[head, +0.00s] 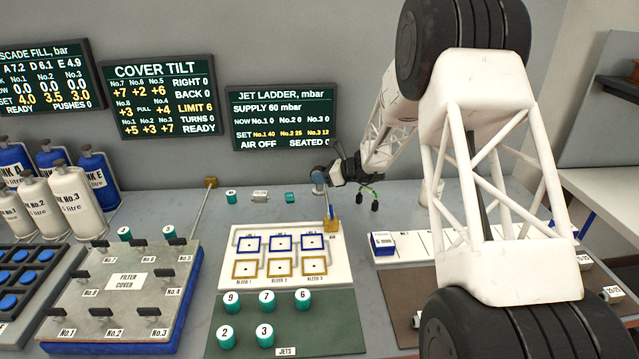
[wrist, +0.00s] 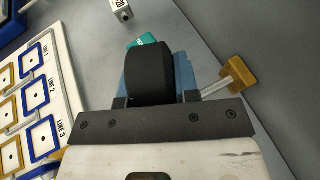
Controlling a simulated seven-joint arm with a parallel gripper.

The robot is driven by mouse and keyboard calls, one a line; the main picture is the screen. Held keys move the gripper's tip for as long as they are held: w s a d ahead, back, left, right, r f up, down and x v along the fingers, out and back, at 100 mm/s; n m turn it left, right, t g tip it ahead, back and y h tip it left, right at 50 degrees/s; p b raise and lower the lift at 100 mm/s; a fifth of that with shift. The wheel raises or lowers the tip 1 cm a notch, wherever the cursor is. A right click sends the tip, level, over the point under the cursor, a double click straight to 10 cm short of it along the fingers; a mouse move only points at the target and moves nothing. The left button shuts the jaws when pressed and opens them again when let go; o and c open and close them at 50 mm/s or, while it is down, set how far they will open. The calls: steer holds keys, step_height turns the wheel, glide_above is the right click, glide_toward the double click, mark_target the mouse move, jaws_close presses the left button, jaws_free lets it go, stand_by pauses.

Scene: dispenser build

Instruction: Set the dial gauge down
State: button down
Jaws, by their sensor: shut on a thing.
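My gripper (head: 320,178) is low over the bench, beyond the back right corner of the white jet board. In the wrist view my gripper (wrist: 152,75) is shut on a dark, rounded body (wrist: 150,80), which I take for the dial gauge. It sits between two blue-grey fingers. Its dial face is turned away, and I cannot tell whether it touches the bench. In the head view it is too small to make out clearly.
The white jet board (head: 240,240) has blue and tan frames. Another yellow block with a rod (wrist: 238,73) is right of my gripper in the wrist view.

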steer(key=shift+f, duration=1.2)
steer(key=shift+f, duration=0.15)
steer(key=c, duration=0.8)
jaws_free()
steer(key=shift+c, duration=0.2)
steer(key=shift+d+r, duration=0.15)
steer(key=shift+r, duration=0.05)
steer(key=v, duration=0.5)
step_height(320, 180, up, 5)
steer(key=shift+r, duration=0.9)
